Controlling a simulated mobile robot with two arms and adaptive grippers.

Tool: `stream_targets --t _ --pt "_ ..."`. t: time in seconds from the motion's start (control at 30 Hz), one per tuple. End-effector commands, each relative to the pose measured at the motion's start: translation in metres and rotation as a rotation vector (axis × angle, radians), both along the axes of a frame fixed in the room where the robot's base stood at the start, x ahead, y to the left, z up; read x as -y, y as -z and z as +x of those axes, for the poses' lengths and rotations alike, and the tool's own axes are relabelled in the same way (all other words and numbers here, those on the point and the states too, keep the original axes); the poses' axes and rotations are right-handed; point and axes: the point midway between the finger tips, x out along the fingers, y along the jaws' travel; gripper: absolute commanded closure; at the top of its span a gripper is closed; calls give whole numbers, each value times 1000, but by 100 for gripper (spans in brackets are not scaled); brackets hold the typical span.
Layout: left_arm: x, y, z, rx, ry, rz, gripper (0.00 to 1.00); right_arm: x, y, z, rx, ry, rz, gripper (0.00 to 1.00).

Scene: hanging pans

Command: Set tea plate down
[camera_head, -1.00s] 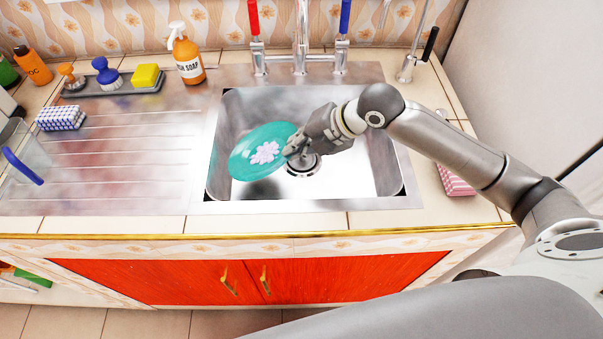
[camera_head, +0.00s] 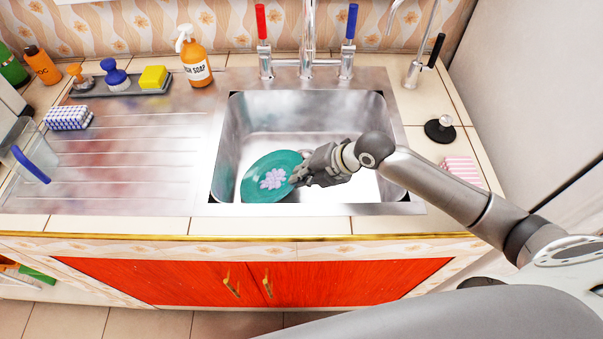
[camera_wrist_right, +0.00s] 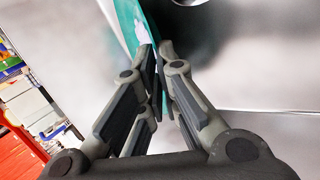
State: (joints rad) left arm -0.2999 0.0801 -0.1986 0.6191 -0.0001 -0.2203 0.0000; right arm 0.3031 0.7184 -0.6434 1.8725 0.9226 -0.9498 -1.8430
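The tea plate (camera_head: 262,184) is teal with a pale pink flower pattern. It is low inside the steel sink (camera_head: 222,150), towards the front left, and looks tilted. I cannot tell whether it touches the sink floor. My right gripper (camera_head: 297,177) is at the plate's right edge. In the right wrist view the gripper (camera_wrist_right: 159,48) has its fingers close on both sides of the plate's edge (camera_wrist_right: 127,22), pinching it. My left gripper is not in view.
The tap (camera_head: 308,45) stands behind the sink. The ribbed drainboard (camera_head: 140,160) on the left is mostly clear. A soap bottle (camera_head: 194,62), a sponge tray (camera_head: 120,86) and a clear jug (camera_head: 30,150) stand around it. A black plug (camera_head: 440,131) lies to the right.

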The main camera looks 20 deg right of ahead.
Motion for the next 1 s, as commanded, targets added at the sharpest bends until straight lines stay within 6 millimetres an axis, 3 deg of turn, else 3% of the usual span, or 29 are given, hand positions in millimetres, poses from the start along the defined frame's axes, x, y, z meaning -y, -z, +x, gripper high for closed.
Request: stream_targets --t 0.03,0.23,0.67,1.0 --pt "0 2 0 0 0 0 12 0 2 1 2 0 1 100" --pt "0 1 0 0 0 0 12 0 1 0 0 0 0 73" --pt "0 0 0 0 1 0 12 3 -5 -1 2 1 -1 73" --pt "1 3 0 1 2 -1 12 33 -47 -25 3 -1 -5 73"
